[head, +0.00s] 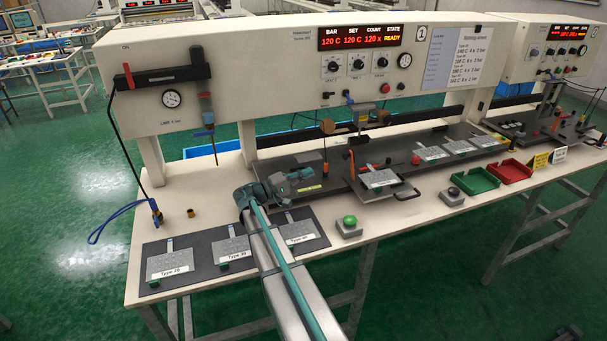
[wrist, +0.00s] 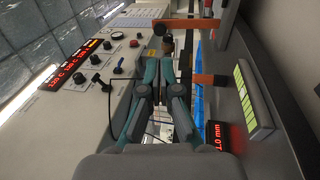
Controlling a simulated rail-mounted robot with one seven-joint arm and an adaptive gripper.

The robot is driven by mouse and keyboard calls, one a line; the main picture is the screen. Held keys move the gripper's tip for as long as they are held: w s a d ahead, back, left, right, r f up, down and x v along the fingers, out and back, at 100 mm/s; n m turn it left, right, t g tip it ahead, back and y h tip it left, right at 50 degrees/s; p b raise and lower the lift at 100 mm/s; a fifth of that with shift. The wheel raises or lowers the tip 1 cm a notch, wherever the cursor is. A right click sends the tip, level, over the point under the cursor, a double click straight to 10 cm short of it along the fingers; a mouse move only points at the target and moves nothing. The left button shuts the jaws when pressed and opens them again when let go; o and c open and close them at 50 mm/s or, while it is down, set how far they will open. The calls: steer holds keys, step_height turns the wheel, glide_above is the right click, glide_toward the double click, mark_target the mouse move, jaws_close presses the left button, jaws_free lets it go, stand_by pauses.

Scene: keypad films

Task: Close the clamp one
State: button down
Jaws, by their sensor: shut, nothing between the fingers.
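Clamp one is not labelled as such in either view. In the head view an orange upright handle (head: 351,165) stands on the dark work plate, right of my gripper (head: 309,174). A second, smaller orange piece (head: 325,169) shows just beyond my gripper. In the wrist view, turned sideways, two orange bars show: an upper one (wrist: 190,25) and a lower one (wrist: 203,79), both beyond or beside my fingers. My gripper (wrist: 166,65) is shut and empty, apart from the bars as far as I can tell. My gripper and arm hide part of the plate.
A panel with a red display (head: 360,38) and knobs rises behind the bench. Keypad films on a dark mat (head: 205,270) lie at the front left. A green button (head: 349,222), a black button (head: 453,195), and green (head: 474,181) and red (head: 509,171) trays line the front.

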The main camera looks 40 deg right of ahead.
mark_target(344, 158)
steer(key=shift+p+x, duration=2.25)
steer(key=shift+x, duration=3.6)
